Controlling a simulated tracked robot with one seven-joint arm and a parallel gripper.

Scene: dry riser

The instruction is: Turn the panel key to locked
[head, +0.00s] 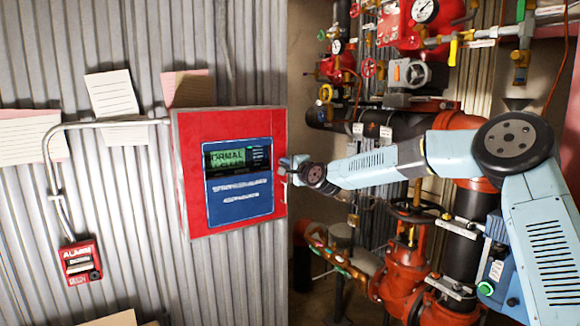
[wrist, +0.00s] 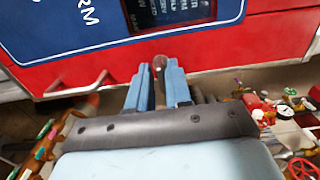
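The red alarm panel (head: 190,160) hangs on the corrugated wall, with a blue face (head: 240,205) and a lit green display reading "NORMAL" (head: 228,157). My gripper (head: 288,165) is at the panel's right edge, level with the display. In the wrist view, my gripper (wrist: 160,75) has its two blue fingers close together on either side of a small brownish rounded piece, which looks like the panel key (wrist: 159,63). The piece fills the gap at the fingertips. The lock and any position marks are hidden, so I cannot tell how the key is turned.
A metal handle (wrist: 77,88) sticks out of the panel's side, left of my fingers in the wrist view. A small red alarm box (head: 80,262) is low on the left wall. Red valves (head: 408,262) and pipes crowd the space right of the panel.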

